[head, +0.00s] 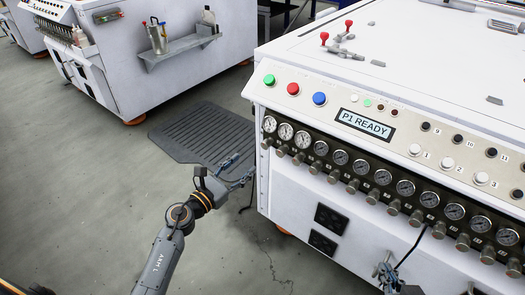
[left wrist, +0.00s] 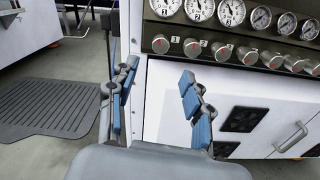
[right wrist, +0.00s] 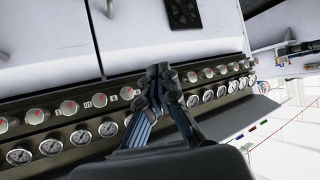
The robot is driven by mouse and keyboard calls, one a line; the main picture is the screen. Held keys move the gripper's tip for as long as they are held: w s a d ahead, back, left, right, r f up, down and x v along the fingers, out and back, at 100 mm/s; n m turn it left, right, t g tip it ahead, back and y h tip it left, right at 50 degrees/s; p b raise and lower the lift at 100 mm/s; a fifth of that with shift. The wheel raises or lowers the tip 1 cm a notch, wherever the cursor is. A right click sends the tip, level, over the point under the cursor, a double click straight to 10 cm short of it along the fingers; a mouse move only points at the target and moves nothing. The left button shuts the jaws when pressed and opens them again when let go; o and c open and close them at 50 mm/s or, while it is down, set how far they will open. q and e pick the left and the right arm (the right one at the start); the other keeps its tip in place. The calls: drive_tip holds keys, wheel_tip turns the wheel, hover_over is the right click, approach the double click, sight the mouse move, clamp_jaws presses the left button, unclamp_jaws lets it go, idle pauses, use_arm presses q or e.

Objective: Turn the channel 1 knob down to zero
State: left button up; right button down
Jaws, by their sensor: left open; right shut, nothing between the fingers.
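The channel 1 knob (left wrist: 160,44) is a round metal knob with a red mark, at the left end of the knob row, with a "1" label to its right. It also shows in the head view (head: 266,143), below the leftmost gauge (head: 270,124). Its exact setting is too small to read. My left gripper (head: 240,172) is open and empty, in front of and below the panel's left end; in the left wrist view its fingers (left wrist: 158,95) sit apart below the knob, not touching it. My right gripper (right wrist: 160,78) is shut and empty in front of the panel farther right.
The white machine carries a long row of gauges and closely spaced knobs, a "P1 READY" display (head: 364,127) and coloured buttons (head: 293,89). A dark floor mat (head: 196,135) lies left of the machine.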

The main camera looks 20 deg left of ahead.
sight(264, 147)
use_arm(q)
drive_tip(key=b+x, duration=0.1)
drive_tip(key=x, duration=0.8)
drive_tip(key=shift+f, duration=0.1)
drive_tip(key=shift+w+d, duration=0.15)
drive_tip(key=shift+w, duration=0.25)
use_arm(e)
drive_tip(key=w+r+t, duration=0.1)
drive_tip(key=w+a+r+t, duration=0.1)
drive_tip(key=r, duration=0.1)
drive_tip(key=w+r+t+y, duration=0.1)
drive_tip(key=shift+a+r, duration=0.3)
drive_tip(key=shift+r, duration=0.05)
use_arm(q)
drive_tip(key=shift+c, duration=0.2)
clamp_jaws()
